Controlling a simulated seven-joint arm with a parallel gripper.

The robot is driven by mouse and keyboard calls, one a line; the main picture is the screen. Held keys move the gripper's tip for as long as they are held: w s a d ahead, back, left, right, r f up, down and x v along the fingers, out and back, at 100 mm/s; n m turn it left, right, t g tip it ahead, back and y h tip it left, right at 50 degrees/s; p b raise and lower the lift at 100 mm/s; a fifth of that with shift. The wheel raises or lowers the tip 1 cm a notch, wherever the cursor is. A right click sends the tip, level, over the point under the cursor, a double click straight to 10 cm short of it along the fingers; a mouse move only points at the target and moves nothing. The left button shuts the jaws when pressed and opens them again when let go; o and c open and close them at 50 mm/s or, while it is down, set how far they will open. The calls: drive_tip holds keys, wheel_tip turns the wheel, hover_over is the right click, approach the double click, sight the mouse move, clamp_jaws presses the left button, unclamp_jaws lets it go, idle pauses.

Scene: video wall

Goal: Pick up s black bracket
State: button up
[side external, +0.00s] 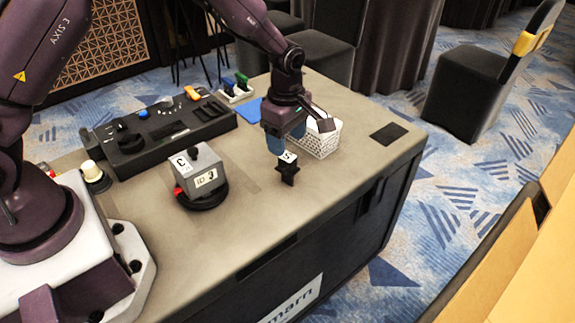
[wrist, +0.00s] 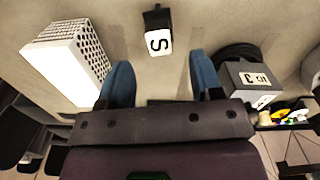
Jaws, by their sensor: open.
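The black bracket (side external: 287,175) stands on the grey table top, with a white label marked S on it. In the wrist view the bracket (wrist: 158,18) is at the top middle, its white label facing the camera. My gripper (side external: 285,142) has blue fingers and is just above and behind the bracket in the side view. In the wrist view my gripper (wrist: 161,70) is open, and the bracket lies beyond the fingertips, roughly centred on the gap. Nothing is between the fingers.
A white perforated basket (side external: 319,143) stands close behind my gripper. A grey box (side external: 203,168) with labels sits on a black round base to the left. A black control panel (side external: 170,130) is at the back left. The table front around the bracket is clear.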

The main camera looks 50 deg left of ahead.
sight(287, 156)
drive_tip(key=shift+f, duration=3.15)
clamp_jaws()
